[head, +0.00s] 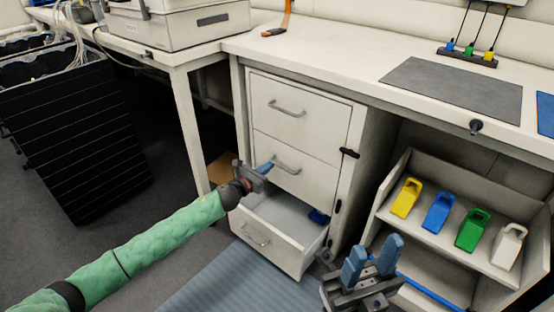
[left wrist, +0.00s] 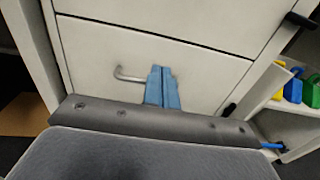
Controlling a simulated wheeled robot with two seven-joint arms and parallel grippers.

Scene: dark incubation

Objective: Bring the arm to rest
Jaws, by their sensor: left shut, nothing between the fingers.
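My left gripper (head: 265,168) is at the end of the green-sleeved arm, in front of the white drawer cabinet. Its blue fingers are together and empty, and they also show shut in the left wrist view (left wrist: 162,87). In the head view they overlap the middle drawer (head: 292,170) near its handle; I cannot tell whether they touch it. My right gripper (head: 372,257) is low at right of centre, its two blue fingers apart with nothing seen between them.
The bottom drawer (head: 262,243) stands open with a dark blue item (head: 318,217) inside. A shelf at right holds yellow (head: 406,198), blue (head: 438,212), green (head: 472,230) and white (head: 508,246) clip-like items. A worktop (head: 330,62) runs above. A blue mat (head: 235,280) covers the floor in front.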

